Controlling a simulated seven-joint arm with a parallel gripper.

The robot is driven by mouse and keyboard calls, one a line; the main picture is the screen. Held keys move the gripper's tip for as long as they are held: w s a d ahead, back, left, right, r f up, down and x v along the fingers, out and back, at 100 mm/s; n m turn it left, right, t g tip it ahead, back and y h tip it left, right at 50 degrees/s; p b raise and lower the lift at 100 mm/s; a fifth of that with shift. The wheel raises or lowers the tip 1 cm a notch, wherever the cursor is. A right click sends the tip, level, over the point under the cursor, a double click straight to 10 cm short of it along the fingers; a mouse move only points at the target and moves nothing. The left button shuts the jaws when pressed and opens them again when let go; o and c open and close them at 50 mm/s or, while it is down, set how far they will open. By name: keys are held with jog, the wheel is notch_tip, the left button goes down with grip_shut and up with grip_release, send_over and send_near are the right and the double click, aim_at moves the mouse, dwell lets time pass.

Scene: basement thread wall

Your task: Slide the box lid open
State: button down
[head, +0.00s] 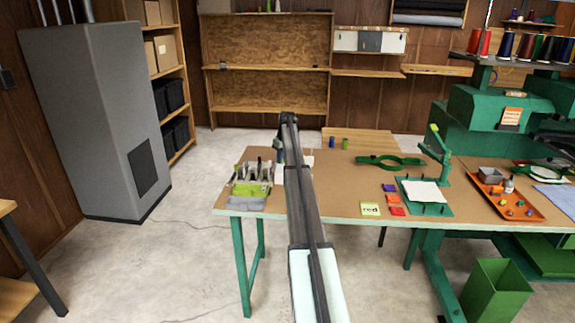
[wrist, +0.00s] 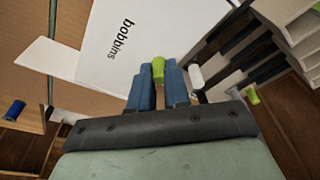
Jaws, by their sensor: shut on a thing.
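A white box (wrist: 125,40) with the word "bobbins" printed on it fills the top middle of the wrist view. A flat white panel (wrist: 48,57) juts out from its left side; I cannot tell for sure whether this is the lid. My gripper (wrist: 158,80) has blue fingers, shut on a small lime-green knob (wrist: 158,66) at the box's near edge. In the head view my arm covers the gripper and most of the box; a white bit of the box (head: 308,160) shows beside the arm on the table.
The brown table (head: 330,185) has a green-edged top. A grey and lime tool holder (head: 247,200) stands left of my arm. A green hoop (head: 390,161) and coloured pads (head: 390,187) lie further right.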

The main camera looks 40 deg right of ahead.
jog(key=shift+s+d, duration=3.3)
jog(key=shift+s, duration=0.05)
jog(key=c, duration=1.1)
grip_release()
jog(key=shift+r, duration=3)
jog(key=shift+r, duration=2)
